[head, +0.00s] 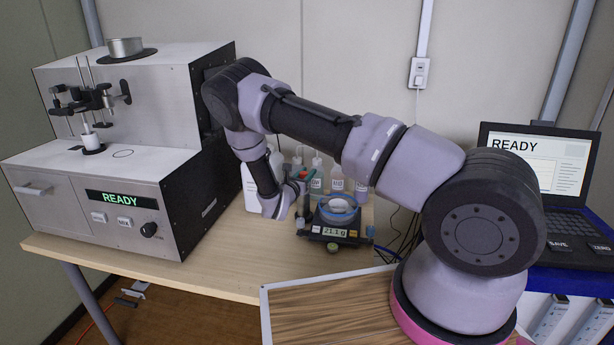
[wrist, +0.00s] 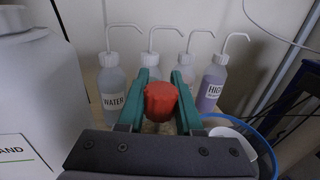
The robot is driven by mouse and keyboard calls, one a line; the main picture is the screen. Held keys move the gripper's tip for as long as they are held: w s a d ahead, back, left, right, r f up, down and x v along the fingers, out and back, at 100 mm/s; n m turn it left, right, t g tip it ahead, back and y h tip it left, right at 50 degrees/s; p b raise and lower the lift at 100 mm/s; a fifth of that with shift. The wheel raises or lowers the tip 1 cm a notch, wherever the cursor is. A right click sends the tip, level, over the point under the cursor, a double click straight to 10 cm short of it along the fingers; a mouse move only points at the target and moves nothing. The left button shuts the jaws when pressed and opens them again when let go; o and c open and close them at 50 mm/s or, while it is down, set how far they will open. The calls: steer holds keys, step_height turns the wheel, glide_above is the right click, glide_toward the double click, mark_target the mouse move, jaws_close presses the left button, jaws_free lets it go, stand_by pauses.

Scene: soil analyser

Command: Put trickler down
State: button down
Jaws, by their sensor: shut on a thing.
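My gripper (head: 302,177) is at the back of the table, just left of the balance. In the wrist view its teal fingers (wrist: 162,80) are shut on the trickler (wrist: 160,101), of which a red, knob-like top shows between them. The trickler's lower part is mostly hidden, and in the head view only a bit of red shows at the fingers. I cannot tell whether it touches the table. The balance (head: 334,233) reads about 21.1 g and carries a blue-rimmed round dish (head: 338,206), whose blue rim also shows at lower right in the wrist view.
Several wash bottles (wrist: 216,82) stand close behind the gripper. A large white container (wrist: 30,95) is at its left. The soil analyser (head: 110,165) fills the table's left side, showing READY. The table (head: 262,254) is bare at the front. A laptop (head: 530,160) stands right.

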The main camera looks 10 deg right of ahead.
steer(key=shift+f, duration=0.35)
steer(key=c, duration=0.6)
jaws_free()
